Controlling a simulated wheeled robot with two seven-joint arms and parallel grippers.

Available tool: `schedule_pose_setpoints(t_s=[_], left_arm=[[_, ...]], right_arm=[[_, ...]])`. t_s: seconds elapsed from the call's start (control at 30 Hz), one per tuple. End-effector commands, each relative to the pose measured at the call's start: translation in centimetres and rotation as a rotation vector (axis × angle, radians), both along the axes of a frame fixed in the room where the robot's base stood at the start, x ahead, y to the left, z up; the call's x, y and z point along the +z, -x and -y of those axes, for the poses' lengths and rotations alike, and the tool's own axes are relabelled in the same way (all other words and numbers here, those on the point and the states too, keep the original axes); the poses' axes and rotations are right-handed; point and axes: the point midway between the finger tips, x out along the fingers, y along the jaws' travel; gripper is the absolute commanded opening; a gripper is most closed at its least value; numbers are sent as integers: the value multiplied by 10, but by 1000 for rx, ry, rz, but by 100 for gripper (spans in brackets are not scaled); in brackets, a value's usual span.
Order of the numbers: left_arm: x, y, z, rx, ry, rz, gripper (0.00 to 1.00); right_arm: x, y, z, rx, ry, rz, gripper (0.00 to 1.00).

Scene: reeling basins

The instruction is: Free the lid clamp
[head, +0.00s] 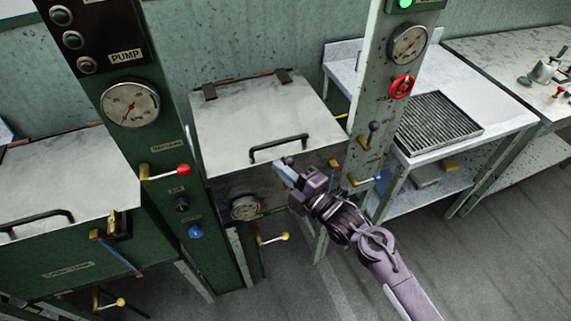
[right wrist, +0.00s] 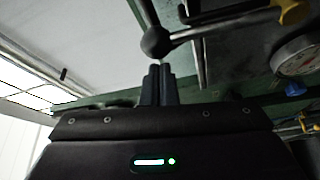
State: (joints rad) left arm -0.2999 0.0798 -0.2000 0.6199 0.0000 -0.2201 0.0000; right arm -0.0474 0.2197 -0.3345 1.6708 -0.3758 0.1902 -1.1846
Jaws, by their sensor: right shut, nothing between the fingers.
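The middle basin (head: 225,182) has a grey lid (head: 255,120), which lies down flat with a dark bar handle (head: 278,148). My right gripper (head: 281,168) is at the lid's front edge, below the handle, shut and empty. In the right wrist view its closed fingers (right wrist: 158,85) point at a dark ball knob (right wrist: 156,43) on a rod, just past the tips; contact cannot be told. A brass piece (right wrist: 294,12) shows at that rod's far end. This may be the lid clamp; my gripper hides that area in the head view. My left gripper is out of view.
A left basin has a similar brass clamp (head: 120,224). A green post carries a gauge (head: 130,103), a red-knobbed lever (head: 182,169) and a blue knob (head: 195,231). The right post has a red wheel (head: 402,86) and a dark-knobbed lever (head: 374,127). Open floor lies at front right.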

Motion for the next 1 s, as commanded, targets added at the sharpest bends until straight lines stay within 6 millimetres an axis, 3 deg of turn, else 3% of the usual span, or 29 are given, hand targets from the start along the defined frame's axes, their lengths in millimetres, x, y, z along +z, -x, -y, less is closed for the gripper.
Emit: schedule_pose_setpoints(t_s=[1.0], left_arm=[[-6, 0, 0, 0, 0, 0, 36]], right_arm=[[-1, -6, 17, -2, -80, -25, 0]])
